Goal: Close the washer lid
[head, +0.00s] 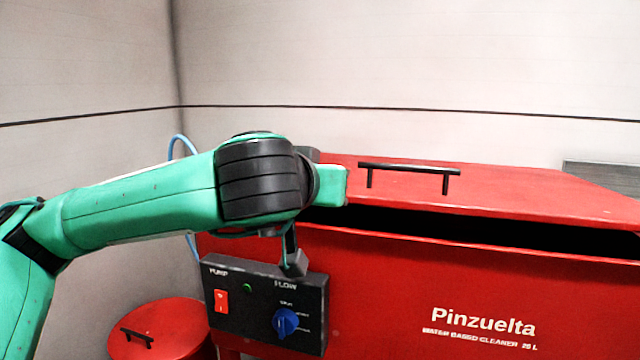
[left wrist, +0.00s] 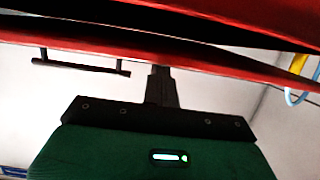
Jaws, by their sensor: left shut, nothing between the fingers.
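The red washer (head: 450,275) stands at the right in the head view. Its red lid (head: 520,190) is lowered most of the way, and a dark gap (head: 420,220) runs between lid and tub, wider toward the right. A black bar handle (head: 405,168) is on the lid; it also shows in the left wrist view (left wrist: 80,65). My left gripper (head: 294,262) points down in front of the washer's left part, its fingers shut and empty. In the left wrist view the fingers (left wrist: 161,88) reach toward the lid's red edge (left wrist: 220,75); I cannot tell whether they touch. My right gripper is out of view.
A control box (head: 235,320) with a red switch and blue knob (head: 286,322) is on the washer's front, just behind my left fingers. A round red lid with a handle (head: 165,330) is lower left. A blue hose (head: 180,142) rises behind my arm. Pale walls stand behind.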

